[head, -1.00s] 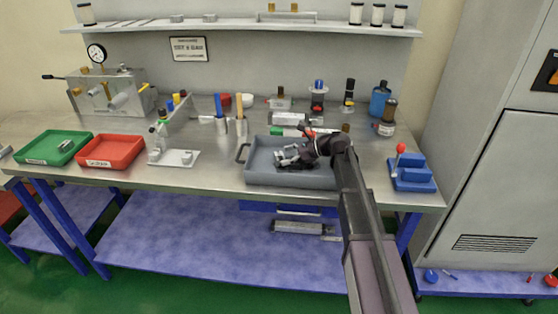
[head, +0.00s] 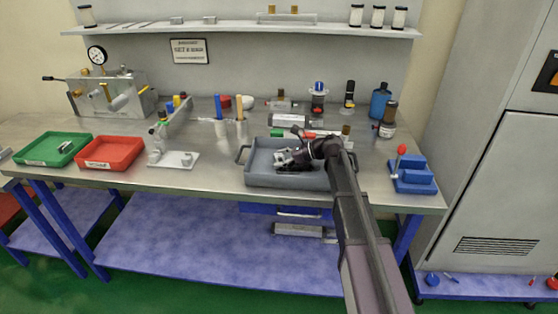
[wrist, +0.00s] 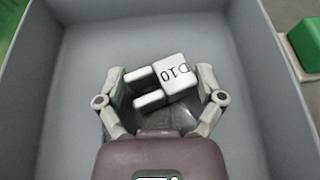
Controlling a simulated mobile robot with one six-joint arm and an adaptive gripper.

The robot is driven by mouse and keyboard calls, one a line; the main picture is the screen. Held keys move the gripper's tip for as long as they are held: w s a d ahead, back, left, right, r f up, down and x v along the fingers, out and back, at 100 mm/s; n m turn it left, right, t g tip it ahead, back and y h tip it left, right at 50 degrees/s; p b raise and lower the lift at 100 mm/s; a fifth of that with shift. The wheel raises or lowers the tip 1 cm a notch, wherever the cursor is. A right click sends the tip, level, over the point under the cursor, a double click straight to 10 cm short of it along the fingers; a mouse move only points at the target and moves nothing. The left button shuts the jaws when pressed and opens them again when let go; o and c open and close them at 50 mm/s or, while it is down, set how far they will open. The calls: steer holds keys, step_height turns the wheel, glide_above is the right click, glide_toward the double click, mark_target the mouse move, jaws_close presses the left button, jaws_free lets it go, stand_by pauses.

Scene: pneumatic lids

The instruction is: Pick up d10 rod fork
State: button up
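The d10 rod fork (wrist: 172,78) is a pale metal block with two prongs, marked D10, lying in the grey tray (wrist: 75,50). In the wrist view its block end points up and right and its prongs point left. My gripper (wrist: 160,84) is open, with one finger on each side of the fork. I see a gap at the right finger; the left fingertip is close to the upper prong, and I cannot tell if they touch. In the head view my gripper (head: 285,157) is inside the tray and largely covers the fork.
The tray walls stand close around my gripper. A blue block fixture (head: 413,178) with a red knob is to the right. A red tray (head: 109,151) and a green tray (head: 52,149) are at the left. Bottles and cylinders stand behind the grey tray.

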mark_target(279, 157)
steer(key=shift+c, duration=0.8)
steer(key=shift+r, duration=0.2)
step_height(279, 157, up, 10)
steer(key=p, duration=1)
steer(key=shift+f, duration=0.2)
steer(key=shift+r, duration=0.2)
